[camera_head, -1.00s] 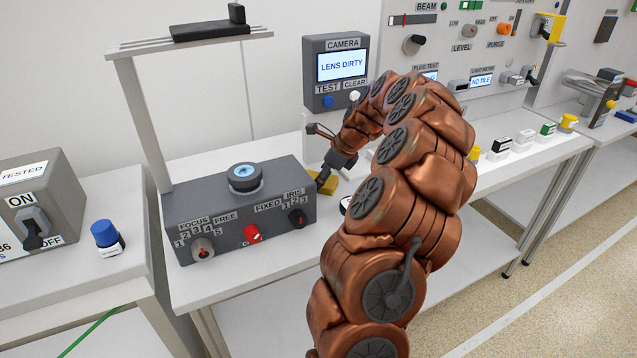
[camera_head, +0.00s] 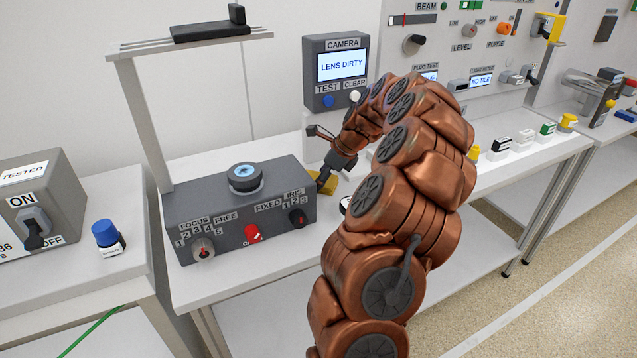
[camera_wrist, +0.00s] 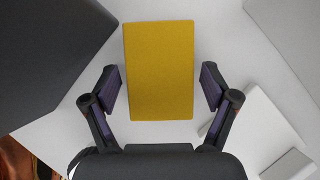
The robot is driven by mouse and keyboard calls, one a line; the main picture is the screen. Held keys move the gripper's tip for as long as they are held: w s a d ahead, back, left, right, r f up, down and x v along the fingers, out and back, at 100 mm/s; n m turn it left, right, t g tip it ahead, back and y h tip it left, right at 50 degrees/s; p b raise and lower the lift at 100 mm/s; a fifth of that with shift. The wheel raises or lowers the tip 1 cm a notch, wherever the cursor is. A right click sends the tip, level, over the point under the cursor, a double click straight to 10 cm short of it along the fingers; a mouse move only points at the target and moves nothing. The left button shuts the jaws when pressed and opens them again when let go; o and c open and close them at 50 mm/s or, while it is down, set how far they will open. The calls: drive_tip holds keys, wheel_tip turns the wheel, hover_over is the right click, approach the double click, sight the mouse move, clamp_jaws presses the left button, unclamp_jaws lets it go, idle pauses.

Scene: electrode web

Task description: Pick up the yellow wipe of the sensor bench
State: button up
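The yellow wipe (camera_wrist: 159,60) is a flat rectangular pad lying on the white bench top. In the wrist view it lies between and ahead of my fingers, with clear white surface between it and each finger. In the head view only a part of the wipe (camera_head: 330,184) shows, behind the right end of the grey sensor box; my gripper and the box hide the rest. My gripper (camera_wrist: 158,90) is open and empty above the wipe. It also shows small in the head view (camera_head: 322,176), pointing down beside the box.
The grey sensor box (camera_head: 225,205) with its lens and knobs stands close to the left of the wipe. A camera panel (camera_head: 337,98) reading LENS DIRTY stands behind. In the wrist view a white block (camera_wrist: 255,125) lies near the right finger.

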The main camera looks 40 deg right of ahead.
drive_tip(key=c, duration=0.7)
drive_tip(key=shift+c, duration=0.2)
wheel_tip(320, 180, up, 18)
drive_tip(key=b, duration=0.1)
drive_tip(key=shift+r, duration=0.2)
drive_tip(key=o, duration=0.4)
drive_tip(key=c, duration=0.4)
